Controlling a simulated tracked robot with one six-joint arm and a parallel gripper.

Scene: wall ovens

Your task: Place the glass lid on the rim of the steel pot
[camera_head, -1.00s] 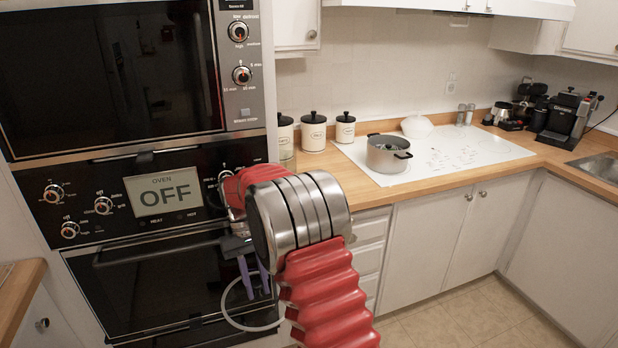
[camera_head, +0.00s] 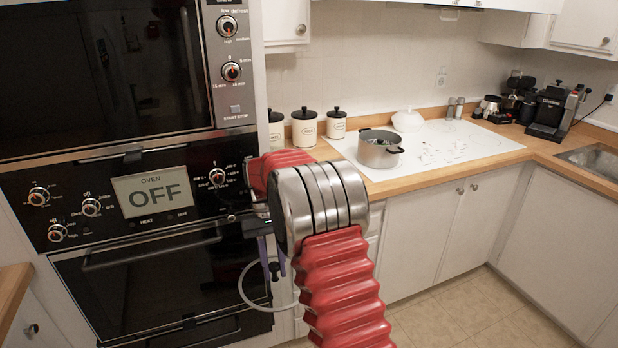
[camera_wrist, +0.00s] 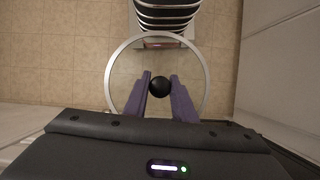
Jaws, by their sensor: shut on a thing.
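The glass lid has a pale metal ring and a black knob. In the wrist view the lid (camera_wrist: 206,75) lies under my gripper (camera_wrist: 160,80), whose purple fingers are shut on the knob (camera_wrist: 159,88). In the head view the lid (camera_head: 242,290) hangs in front of the lower oven, low beside my arm, partly hidden by it. My gripper (camera_head: 268,255) is mostly hidden there. The steel pot (camera_head: 378,154) stands upright and uncovered on the white cooktop, farther back and right of the lid. Something unclear shows inside the pot.
Black-lidded canisters (camera_head: 304,130) stand left of the pot, and a white lidded dish (camera_head: 407,121) behind it. The cooktop (camera_head: 470,143) right of the pot is clear. The counter edge and white cabinets (camera_head: 425,235) lie below. The wall oven (camera_head: 150,285) is close on the left.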

